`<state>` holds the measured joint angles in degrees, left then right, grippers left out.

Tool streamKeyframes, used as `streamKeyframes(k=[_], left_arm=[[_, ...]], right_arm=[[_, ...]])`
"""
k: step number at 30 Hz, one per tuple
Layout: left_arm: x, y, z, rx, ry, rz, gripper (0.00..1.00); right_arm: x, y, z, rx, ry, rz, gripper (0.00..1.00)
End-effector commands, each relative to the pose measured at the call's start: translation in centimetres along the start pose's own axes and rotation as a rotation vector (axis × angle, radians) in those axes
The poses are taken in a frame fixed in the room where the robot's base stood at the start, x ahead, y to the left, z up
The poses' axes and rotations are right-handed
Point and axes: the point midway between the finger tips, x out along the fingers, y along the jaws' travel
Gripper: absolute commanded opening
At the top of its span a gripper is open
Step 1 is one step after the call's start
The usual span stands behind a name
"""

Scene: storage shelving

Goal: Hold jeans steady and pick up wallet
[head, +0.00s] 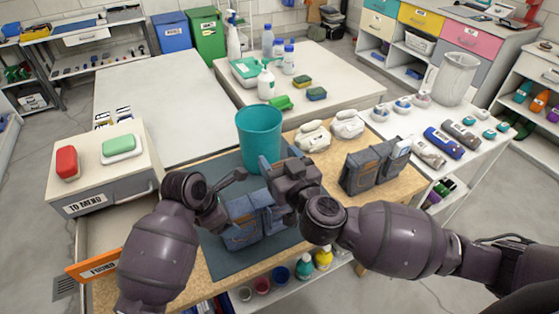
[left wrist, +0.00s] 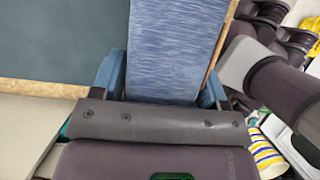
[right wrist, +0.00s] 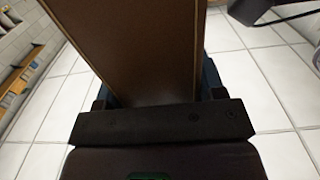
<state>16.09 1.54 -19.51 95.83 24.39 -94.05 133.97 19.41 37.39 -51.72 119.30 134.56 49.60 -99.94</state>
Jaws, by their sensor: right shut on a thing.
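The blue jeans (head: 242,236) stand folded on a dark mat on the wooden-topped table in the head view. Their denim (left wrist: 175,45) fills the space between the fingers of my left gripper (left wrist: 163,92) in the left wrist view. Whether that gripper presses on the denim cannot be told. My right gripper (head: 290,178) is just right of and above the jeans. In the right wrist view it is shut on the flat brown wallet (right wrist: 140,50), which reaches out past the fingertips. In the head view the wallet is hidden by the gripper.
A teal bin (head: 259,138) stands close behind the grippers. A second folded denim item (head: 368,172) and pale shoes (head: 347,124) are to the right. An open drawer (head: 97,262) is at the left. The white table (head: 150,95) behind is mostly clear.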

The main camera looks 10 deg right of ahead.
Motion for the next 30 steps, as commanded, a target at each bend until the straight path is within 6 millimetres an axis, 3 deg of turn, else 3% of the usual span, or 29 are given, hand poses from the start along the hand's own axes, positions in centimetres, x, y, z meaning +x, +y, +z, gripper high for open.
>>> streamKeyframes(k=[1,3,14,20,30], left_arm=[[0.0,0.0,0.0,0.000,0.000,0.000,0.76],[0.0,0.0,0.0,0.000,0.000,0.000,0.85],[-0.4,0.0,0.0,0.000,-0.001,0.000,0.85],[-3.1,0.0,0.1,0.000,-0.003,0.002,0.85],[-9.4,0.0,0.0,0.000,-0.002,0.003,0.85]], right_arm=[[0.0,0.0,0.0,0.000,0.000,0.000,0.39],[0.0,0.0,0.0,0.000,0.000,0.000,0.39],[0.0,0.0,0.0,0.001,0.000,0.000,0.39],[0.0,0.0,0.0,0.001,0.000,0.000,0.39],[0.0,0.0,0.0,0.001,0.001,0.000,0.39]])
